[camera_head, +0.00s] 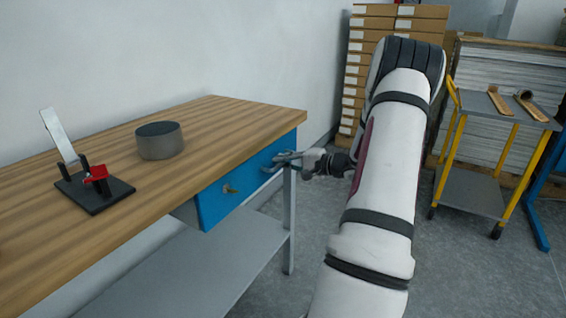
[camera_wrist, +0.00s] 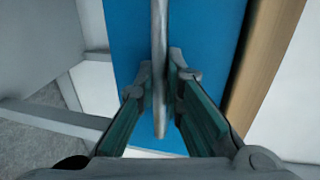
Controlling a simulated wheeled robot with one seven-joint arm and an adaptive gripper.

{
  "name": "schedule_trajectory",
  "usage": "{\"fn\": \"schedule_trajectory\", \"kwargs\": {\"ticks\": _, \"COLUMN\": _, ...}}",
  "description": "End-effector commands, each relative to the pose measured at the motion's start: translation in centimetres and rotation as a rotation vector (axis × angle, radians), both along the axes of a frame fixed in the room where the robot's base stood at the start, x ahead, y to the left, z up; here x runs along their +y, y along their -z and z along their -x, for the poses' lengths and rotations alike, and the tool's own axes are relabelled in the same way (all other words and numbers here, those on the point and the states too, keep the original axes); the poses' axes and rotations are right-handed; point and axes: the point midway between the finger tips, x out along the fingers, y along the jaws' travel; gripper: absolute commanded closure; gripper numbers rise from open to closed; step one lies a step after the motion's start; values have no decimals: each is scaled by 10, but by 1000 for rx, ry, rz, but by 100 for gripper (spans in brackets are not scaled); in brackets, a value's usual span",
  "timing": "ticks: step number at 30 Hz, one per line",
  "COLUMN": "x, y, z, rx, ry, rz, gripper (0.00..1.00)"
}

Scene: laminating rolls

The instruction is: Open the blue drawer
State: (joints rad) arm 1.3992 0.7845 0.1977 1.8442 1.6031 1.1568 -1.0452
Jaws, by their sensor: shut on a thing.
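The blue drawer (camera_head: 217,203) is set under the top of the wooden workbench, and its front fills much of the wrist view (camera_wrist: 206,30). I see no clear gap between its front and the bench edge. My gripper (camera_head: 283,162) is at the right part of the drawer front. In the wrist view its two fingers (camera_wrist: 161,82) are shut on the grey drawer handle (camera_wrist: 159,28), one on each side of the bar. A small brass-coloured lock or key (camera_head: 229,188) sits on the front, left of my gripper.
On the workbench (camera_head: 235,120) stand a dark-topped grey cylinder (camera_head: 161,146) and a black stand with a red part (camera_head: 95,187). A grey shelf (camera_head: 215,262) and a bench leg (camera_head: 289,230) are below. A yellow-framed cart (camera_head: 472,192) stands right, beyond my arm.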

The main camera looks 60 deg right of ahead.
Motion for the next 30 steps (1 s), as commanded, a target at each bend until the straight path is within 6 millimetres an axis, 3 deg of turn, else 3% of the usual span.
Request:
{"fn": "schedule_trajectory", "kwargs": {"ticks": 8, "x": -4, "y": 1, "z": 36, "rx": 2, "ry": 4, "rz": 0, "gripper": 100}}
{"fn": "schedule_trajectory", "kwargs": {"ticks": 24, "x": -15, "y": 2, "z": 178, "rx": 3, "ry": 6, "rz": 0, "gripper": 100}}
{"fn": "schedule_trajectory", "kwargs": {"ticks": 30, "x": -17, "y": 2, "z": 218, "rx": 3, "ry": 3, "rz": -1, "gripper": 100}}
